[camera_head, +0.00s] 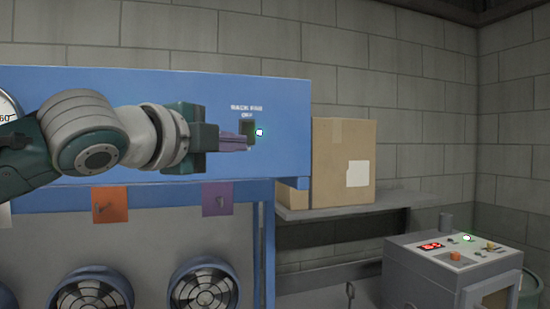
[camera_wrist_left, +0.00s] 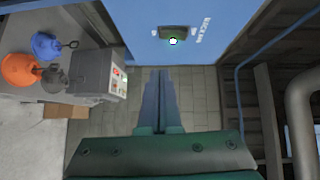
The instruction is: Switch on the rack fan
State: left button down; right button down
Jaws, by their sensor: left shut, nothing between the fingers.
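The rack fan switch (camera_head: 247,131) is a dark green block on the blue panel (camera_head: 285,140), under white lettering that reads RACK FAN with a smaller word below. The switch also shows at the top of the left wrist view (camera_wrist_left: 176,31). My left gripper (camera_head: 246,140) is shut and empty, its purplish fingers pointing right, with the tips close to the switch in the head view. In the left wrist view its fingertips (camera_wrist_left: 160,72) appear below the switch, with a visible gap. Contact cannot be told. My right gripper is out of view.
Below the panel hang an orange tag (camera_head: 110,205) and a purple tag (camera_head: 217,199), above round fans (camera_head: 204,292). A cardboard box (camera_head: 340,162) stands on a grey shelf (camera_head: 340,211) to the right. A grey control cabinet (camera_head: 425,270) stands at the lower right.

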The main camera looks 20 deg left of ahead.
pick_arm(q)
jog(key=s+a+b, duration=0.1)
jog(key=s+b, duration=0.2)
jog(key=s, duration=0.3)
jog(key=shift+s+a+f, duration=0.2)
jog(key=shift+f, duration=0.15)
